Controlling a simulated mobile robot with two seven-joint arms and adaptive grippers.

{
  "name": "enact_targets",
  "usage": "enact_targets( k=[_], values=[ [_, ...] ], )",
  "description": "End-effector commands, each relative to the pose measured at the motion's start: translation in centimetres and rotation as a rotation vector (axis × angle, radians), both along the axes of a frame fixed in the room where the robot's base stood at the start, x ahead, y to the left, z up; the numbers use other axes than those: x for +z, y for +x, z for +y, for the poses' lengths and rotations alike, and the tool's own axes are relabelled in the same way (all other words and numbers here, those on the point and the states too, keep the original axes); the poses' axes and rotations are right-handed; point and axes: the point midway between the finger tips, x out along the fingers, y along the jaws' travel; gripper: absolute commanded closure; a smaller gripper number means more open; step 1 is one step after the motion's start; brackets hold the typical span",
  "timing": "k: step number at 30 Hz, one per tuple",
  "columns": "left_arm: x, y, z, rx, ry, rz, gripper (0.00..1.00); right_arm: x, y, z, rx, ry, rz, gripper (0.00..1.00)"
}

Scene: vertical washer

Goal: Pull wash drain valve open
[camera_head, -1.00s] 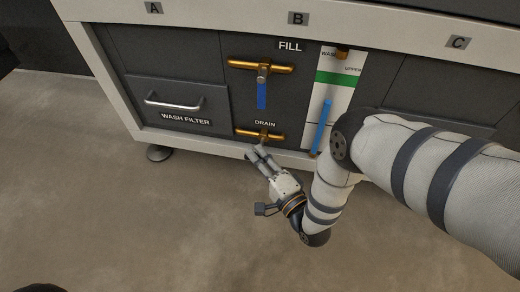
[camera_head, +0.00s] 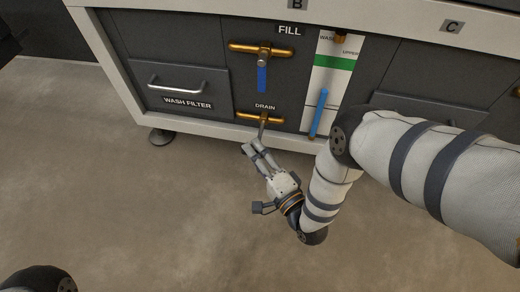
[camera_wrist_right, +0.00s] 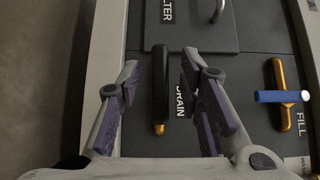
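The wash drain valve is a brass fitting (camera_head: 259,118) low on the cabinet, under the DRAIN label. Its dark handle (camera_head: 263,131) shows below the fitting, toward my right gripper (camera_head: 255,147). In the right wrist view, the long black handle (camera_wrist_right: 160,82) lies between the two spread fingers of my right gripper (camera_wrist_right: 159,75), with a gap visible on each side. The brass end (camera_wrist_right: 159,129) shows below the handle there. My right gripper is open, and I see no clear contact with the handle. My left gripper is not in view.
The fill valve (camera_head: 262,49) with its blue handle is above. A wash filter drawer (camera_head: 180,90) is to the left, and a blue-marked sight gauge (camera_head: 319,112) to the right. A cabinet foot (camera_head: 160,137) stands at left. The floor (camera_head: 130,210) in front is clear.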

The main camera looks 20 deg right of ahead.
Motion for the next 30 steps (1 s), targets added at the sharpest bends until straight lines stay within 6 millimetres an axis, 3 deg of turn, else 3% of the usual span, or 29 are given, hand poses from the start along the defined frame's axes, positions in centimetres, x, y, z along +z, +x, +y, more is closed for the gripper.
enact_targets(
  k=[9, 15, 30],
  values=[
    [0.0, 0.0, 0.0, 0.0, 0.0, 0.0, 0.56, -0.2, -7.7, -1.7, -0.004, 0.0, 0.011, 0.67],
    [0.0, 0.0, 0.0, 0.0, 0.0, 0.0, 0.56, -0.2, -11.0, -2.3, -0.004, 0.0, 0.008, 0.67],
    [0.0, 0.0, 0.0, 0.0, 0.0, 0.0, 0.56, 0.0, -11.6, -2.2, 0.001, 0.001, 0.002, 0.67]
  ],
)
